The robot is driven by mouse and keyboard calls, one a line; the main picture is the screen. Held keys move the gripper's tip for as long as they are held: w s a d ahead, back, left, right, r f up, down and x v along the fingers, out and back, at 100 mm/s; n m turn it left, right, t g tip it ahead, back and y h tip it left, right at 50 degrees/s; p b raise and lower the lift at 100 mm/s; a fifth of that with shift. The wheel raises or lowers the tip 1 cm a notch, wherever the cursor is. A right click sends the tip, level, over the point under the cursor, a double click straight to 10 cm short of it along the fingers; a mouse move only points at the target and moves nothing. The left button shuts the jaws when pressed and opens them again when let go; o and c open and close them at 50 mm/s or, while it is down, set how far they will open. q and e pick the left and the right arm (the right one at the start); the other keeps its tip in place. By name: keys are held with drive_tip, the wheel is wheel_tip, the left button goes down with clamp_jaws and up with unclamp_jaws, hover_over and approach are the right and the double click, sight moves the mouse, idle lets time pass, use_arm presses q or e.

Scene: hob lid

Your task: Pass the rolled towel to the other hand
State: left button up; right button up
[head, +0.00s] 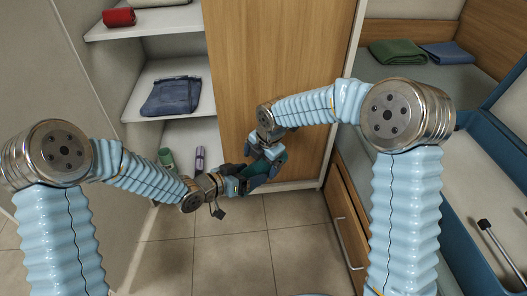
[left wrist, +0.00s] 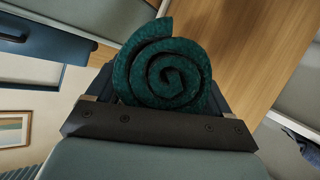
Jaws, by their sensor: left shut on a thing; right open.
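The rolled towel (left wrist: 165,72) is dark teal, and its spiral end faces the camera in the left wrist view. In the head view a small part of the towel (head: 281,158) shows between my two grippers. My left gripper (head: 256,180) is shut on the towel and holds it in the air in front of the wooden cabinet door. My right gripper (head: 270,162) comes down from above, open, right at the towel. The fingers overlap in the picture, so I cannot tell whether the right ones touch the towel.
Shelves at the left hold a red roll (head: 119,17), folded blue cloth (head: 171,96), a green roll (head: 166,159) and a purple-grey roll (head: 200,160). Folded green cloth (head: 398,52) and blue cloth (head: 447,53) lie at the upper right. The tiled floor (head: 235,250) below is clear.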

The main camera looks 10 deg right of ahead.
drive_tip(key=shift+w+f, duration=0.1)
drive_tip(key=shift+f, duration=0.45)
